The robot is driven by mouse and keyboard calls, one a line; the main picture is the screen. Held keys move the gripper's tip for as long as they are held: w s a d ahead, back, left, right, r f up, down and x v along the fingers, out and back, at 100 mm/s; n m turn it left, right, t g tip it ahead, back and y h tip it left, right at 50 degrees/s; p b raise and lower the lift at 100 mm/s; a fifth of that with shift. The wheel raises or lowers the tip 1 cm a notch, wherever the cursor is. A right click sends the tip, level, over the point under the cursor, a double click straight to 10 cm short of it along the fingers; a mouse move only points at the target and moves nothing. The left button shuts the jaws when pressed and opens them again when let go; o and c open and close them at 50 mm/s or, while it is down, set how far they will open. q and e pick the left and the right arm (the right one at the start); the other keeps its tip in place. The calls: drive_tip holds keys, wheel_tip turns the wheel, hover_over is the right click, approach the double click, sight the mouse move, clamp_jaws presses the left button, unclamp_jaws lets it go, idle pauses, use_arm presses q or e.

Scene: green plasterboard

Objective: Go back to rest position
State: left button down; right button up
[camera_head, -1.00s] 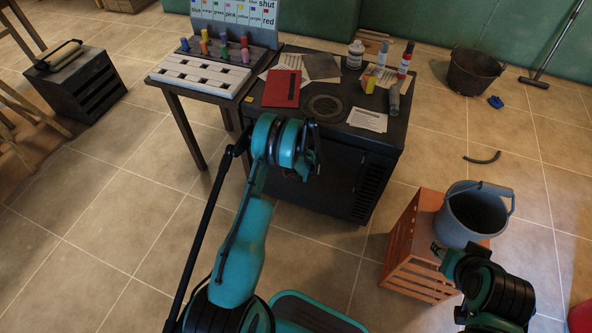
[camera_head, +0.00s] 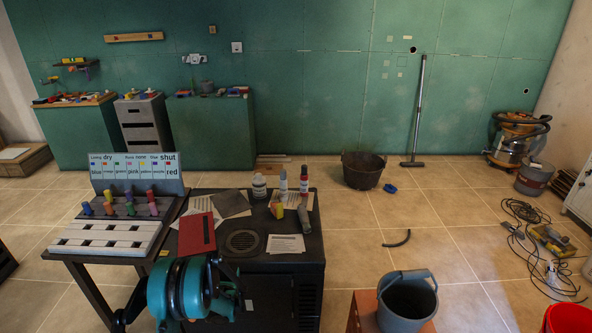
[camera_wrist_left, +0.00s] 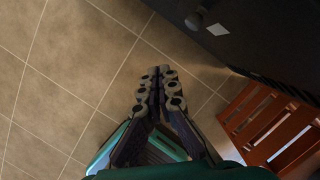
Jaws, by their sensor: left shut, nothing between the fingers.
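My left gripper (camera_wrist_left: 160,90) shows in the left wrist view with its dark fingers together and nothing between them, above the tiled floor. In the head view, a teal and black part of my left arm (camera_head: 185,290) is at the bottom, in front of the black cabinet (camera_head: 262,264); the fingertips cannot be made out there. My right gripper is not in either view.
A rack of coloured markers (camera_head: 125,205) stands left of the cabinet. A grey bucket (camera_head: 408,300) on an orange crate (camera_head: 366,312) is at the lower right. A black bucket (camera_head: 363,170) and cables (camera_head: 530,240) lie beyond.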

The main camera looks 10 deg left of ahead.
use_arm(q)
drive_tip(key=s+d+r+n+t, duration=0.1)
drive_tip(key=s+d+r+n, duration=0.2)
drive_tip(key=r, duration=0.6)
drive_tip(key=s+d+r+n+t+h, duration=0.1)
drive_tip(key=s+d+r+n, duration=0.15)
drive_tip(key=r+n, duration=0.4)
drive_tip(key=s+d+r+n+t, duration=0.1)
drive_tip(key=s+d+r+n, duration=0.15)
drive_tip(key=r, duration=0.85)
drive_tip(key=s+d+r+n+t, duration=0.1)
drive_tip(key=s+d+r+n, duration=0.1)
drive_tip(key=s+n, duration=0.4)
drive_tip(key=s+d+r+n+t+h, duration=0.1)
drive_tip(key=s+d+r+n, duration=0.2)
drive_tip(key=s+n, duration=0.4)
drive_tip(key=shift+s+d+r, duration=0.15)
drive_tip(key=shift+s+r, duration=0.2)
drive_tip(key=shift+s, duration=2.25)
